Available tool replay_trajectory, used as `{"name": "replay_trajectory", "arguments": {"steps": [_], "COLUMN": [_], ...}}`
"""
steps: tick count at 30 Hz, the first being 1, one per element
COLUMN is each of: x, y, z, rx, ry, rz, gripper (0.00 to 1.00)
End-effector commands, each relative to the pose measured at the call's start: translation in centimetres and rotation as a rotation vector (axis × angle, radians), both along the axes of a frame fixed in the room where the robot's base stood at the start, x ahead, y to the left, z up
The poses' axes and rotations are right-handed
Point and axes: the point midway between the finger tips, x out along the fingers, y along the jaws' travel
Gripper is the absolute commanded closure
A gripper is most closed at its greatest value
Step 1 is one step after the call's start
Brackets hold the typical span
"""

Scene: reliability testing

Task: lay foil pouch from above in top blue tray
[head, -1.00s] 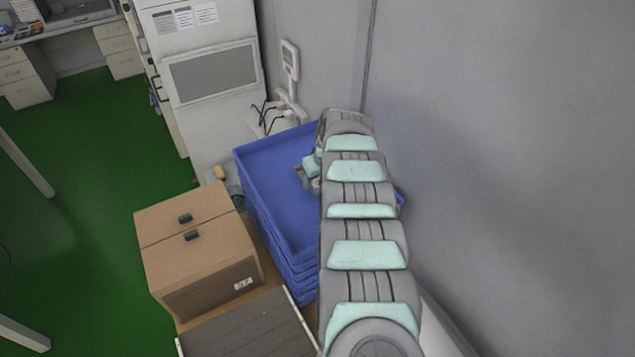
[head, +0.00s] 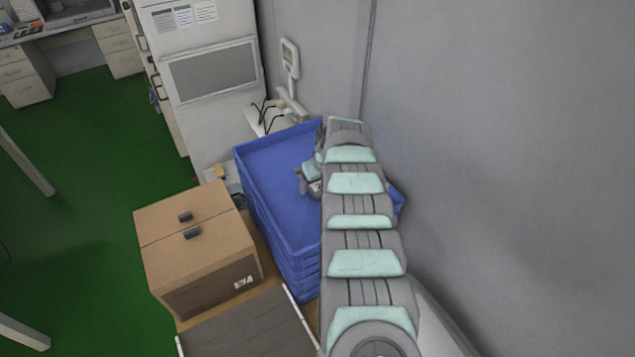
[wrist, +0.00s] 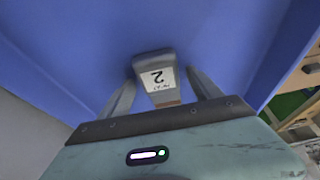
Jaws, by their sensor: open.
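The grey foil pouch (wrist: 152,65) with a white label marked "2" shows in the wrist view against the blue surface of the top tray (wrist: 75,45). My gripper (wrist: 161,78) is open, with one finger on each side of the pouch. I cannot tell whether either finger touches it. In the head view my gripper (head: 309,181) is low over the inside of the top blue tray (head: 268,160), partly hidden by my arm. The pouch cannot be made out clearly there. The tray's right part is hidden behind my arm.
The top tray sits on a stack of blue trays (head: 290,270). A cardboard box (head: 205,260) stands to the left, with a dark panel (head: 250,330) in front. A grey wall (head: 500,150) is close on the right. A device with cables (head: 290,60) is behind the stack.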

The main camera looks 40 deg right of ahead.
Motion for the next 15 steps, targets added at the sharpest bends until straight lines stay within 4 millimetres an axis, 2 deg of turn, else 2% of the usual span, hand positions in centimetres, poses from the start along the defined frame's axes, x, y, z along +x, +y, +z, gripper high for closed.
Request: {"name": "replay_trajectory", "arguments": {"steps": [9,15], "x": [-0.2,-0.8], "y": [-0.1,0.1], "z": [1.0,2.5], "rx": [0.000,0.001], "ry": [0.002,0.003], "rz": [-0.001,-0.001], "gripper": [0.26,0.26]}}
